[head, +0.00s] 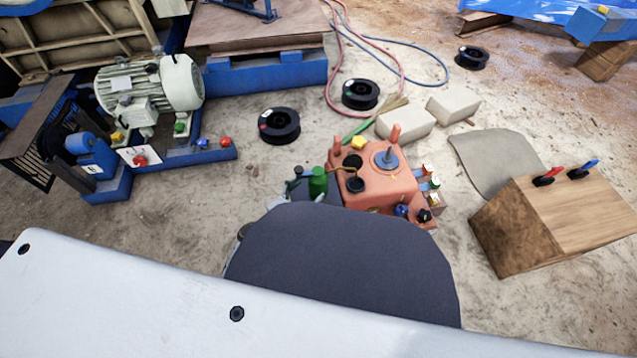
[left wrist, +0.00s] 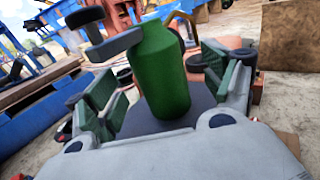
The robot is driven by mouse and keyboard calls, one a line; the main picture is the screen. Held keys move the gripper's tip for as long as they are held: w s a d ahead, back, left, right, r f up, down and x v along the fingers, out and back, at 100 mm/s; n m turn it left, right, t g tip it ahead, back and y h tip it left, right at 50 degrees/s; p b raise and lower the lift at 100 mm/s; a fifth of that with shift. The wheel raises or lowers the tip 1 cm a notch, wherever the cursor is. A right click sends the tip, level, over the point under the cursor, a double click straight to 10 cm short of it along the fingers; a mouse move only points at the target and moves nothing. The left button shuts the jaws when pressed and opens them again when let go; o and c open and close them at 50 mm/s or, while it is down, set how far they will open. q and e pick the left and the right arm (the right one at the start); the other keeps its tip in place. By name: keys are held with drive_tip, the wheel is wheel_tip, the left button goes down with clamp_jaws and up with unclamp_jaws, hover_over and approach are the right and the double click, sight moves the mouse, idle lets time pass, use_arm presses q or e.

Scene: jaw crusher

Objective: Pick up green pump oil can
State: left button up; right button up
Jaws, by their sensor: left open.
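The green pump oil can (head: 318,183) stands upright beside the left side of an orange machine box in the head view. In the left wrist view the can (left wrist: 160,75) is large and central, with a dark grey lever at its top left and a thin yellow-orange spout at its upper right. My left gripper (left wrist: 158,88) is open, with one green-padded finger on each side of the can. Gaps show between the pads and the can. In the head view that gripper is mostly hidden behind my own arm. My right gripper is not in view.
The orange box (head: 385,186) with knobs is close to the can's right. A grey motor (head: 150,90) on a blue frame stands left. Black spools (head: 279,125), pale blocks (head: 405,122) and a wooden box (head: 550,222) lie around. Sandy floor is clear between them.

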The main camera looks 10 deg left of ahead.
sight(311, 187)
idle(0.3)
use_arm(q)
drive_tip(key=shift+b+x, duration=0.5)
drive_tip(key=shift+x, duration=2.1)
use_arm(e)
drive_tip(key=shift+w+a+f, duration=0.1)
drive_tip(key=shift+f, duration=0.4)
use_arm(q)
drive_tip(key=shift+a, duration=0.15)
drive_tip(key=shift+w, duration=0.1)
drive_tip(key=c, duration=1.4)
drive_tip(key=shift+o, duration=0.2)
drive_tip(key=shift+r, duration=0.15)
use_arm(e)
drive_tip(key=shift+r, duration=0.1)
use_arm(q)
drive_tip(key=shift+r+p, duration=2.8)
drive_tip(key=shift+r, duration=2.05)
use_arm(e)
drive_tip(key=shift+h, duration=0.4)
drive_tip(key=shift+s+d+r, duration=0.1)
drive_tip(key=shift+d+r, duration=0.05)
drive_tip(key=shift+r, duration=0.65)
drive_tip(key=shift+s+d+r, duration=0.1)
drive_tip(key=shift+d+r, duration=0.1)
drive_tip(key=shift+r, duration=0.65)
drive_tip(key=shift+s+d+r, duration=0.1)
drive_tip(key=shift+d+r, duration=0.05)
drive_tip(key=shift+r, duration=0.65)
